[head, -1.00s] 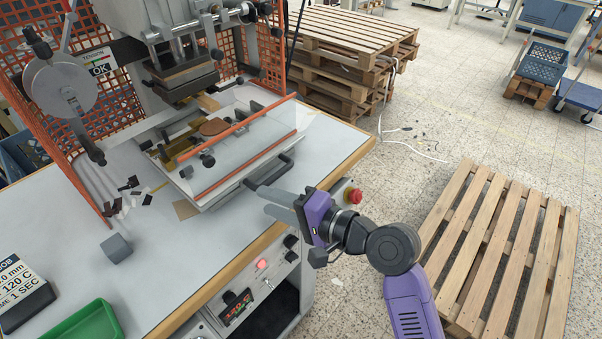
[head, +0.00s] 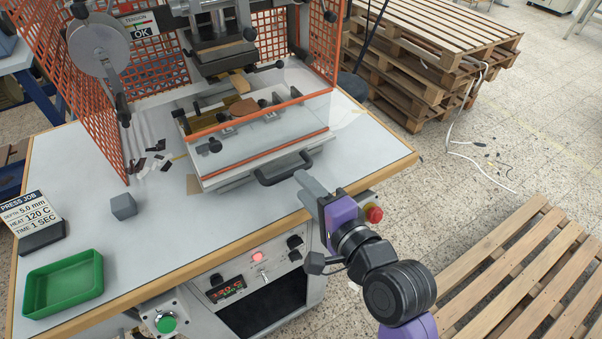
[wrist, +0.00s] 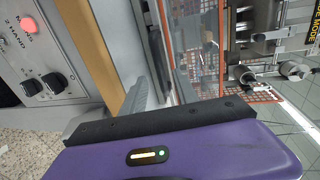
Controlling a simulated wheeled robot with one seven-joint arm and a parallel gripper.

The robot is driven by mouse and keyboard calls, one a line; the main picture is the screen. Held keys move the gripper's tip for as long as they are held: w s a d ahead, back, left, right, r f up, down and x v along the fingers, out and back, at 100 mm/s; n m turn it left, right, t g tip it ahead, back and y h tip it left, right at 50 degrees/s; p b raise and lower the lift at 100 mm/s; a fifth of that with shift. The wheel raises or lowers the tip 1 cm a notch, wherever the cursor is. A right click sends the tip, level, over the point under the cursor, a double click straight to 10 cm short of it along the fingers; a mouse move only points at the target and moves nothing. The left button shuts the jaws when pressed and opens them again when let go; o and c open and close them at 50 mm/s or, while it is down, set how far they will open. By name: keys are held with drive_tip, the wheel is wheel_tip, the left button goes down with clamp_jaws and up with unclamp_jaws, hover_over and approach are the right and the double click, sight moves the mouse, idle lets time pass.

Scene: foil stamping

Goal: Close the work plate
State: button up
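The work plate (head: 213,183) is a pale plate on the press bench, standing out in front of the press head (head: 226,59). A brown piece (head: 243,108) lies on it behind a clear guard with orange edges (head: 262,152). Its dark bar handle (head: 284,174) is on the front edge. My gripper (head: 306,186) is just right of the handle's right end, over the bench's front edge, and appears apart from it. In the wrist view a grey finger (wrist: 143,92) points toward the bench. The gap between the fingers is not clear.
A red stop button (head: 374,214) is right of my gripper. Orange mesh guards (head: 97,92) flank the press. A green tray (head: 63,285), a grey block (head: 123,206) and a job sign (head: 32,217) are on the bench's left. Wooden pallets (head: 520,270) lie on the floor at right.

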drive_tip(key=shift+x, duration=2.45)
drive_tip(key=shift+s, duration=0.1)
clamp_jaws()
